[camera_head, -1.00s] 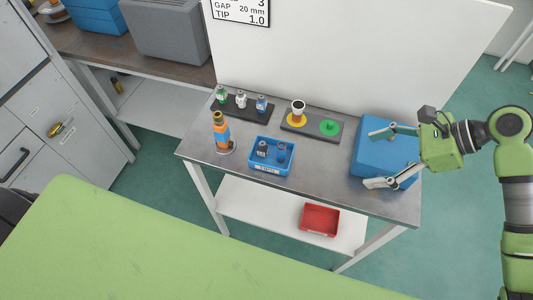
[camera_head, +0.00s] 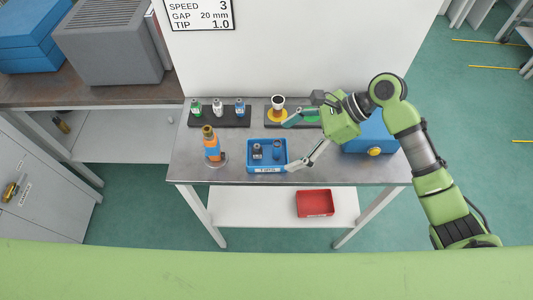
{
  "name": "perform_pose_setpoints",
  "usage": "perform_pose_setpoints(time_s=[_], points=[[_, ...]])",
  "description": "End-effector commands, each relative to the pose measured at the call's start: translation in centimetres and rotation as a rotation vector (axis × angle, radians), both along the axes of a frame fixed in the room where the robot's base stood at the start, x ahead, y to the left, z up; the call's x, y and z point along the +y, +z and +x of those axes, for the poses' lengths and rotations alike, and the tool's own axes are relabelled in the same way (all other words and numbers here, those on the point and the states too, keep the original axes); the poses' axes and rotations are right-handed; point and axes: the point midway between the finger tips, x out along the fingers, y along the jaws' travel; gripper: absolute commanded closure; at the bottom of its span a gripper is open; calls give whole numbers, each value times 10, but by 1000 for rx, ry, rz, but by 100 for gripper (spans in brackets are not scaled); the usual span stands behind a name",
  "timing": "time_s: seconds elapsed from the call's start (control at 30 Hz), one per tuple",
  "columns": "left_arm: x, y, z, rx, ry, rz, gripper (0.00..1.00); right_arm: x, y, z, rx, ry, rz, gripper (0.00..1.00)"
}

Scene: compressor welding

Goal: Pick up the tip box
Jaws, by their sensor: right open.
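The tip box (camera_head: 267,170) is a small open blue tray with a white label on its front. It stands on the metal table and holds a few dark and blue tips. My right gripper (camera_head: 290,145) reaches in from the right, open and empty. Its fingers point left. The lower fingertip is beside the tray's right front corner, and the upper one is beyond its back right side. I cannot tell whether they touch the tray. My left gripper is out of view.
An orange and blue torch (camera_head: 212,146) stands left of the tray. Behind are a black rack (camera_head: 234,117) of small bottles and a pad with a white cup (camera_head: 278,102). A large blue box (camera_head: 369,138) sits right, partly behind my arm. A red bin (camera_head: 315,204) is on the lower shelf.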

Motion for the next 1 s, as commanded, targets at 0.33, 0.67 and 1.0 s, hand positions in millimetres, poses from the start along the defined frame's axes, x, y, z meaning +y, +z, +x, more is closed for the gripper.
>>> perform_pose_setpoints(time_s=[0.33,0.67,1.0], points=[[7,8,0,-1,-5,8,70,25,-22,0,2,1,1,18],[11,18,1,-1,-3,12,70,55,-51,3,1,-1,0,18],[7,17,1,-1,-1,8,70,56,-53,3,-1,-1,-1,41]])
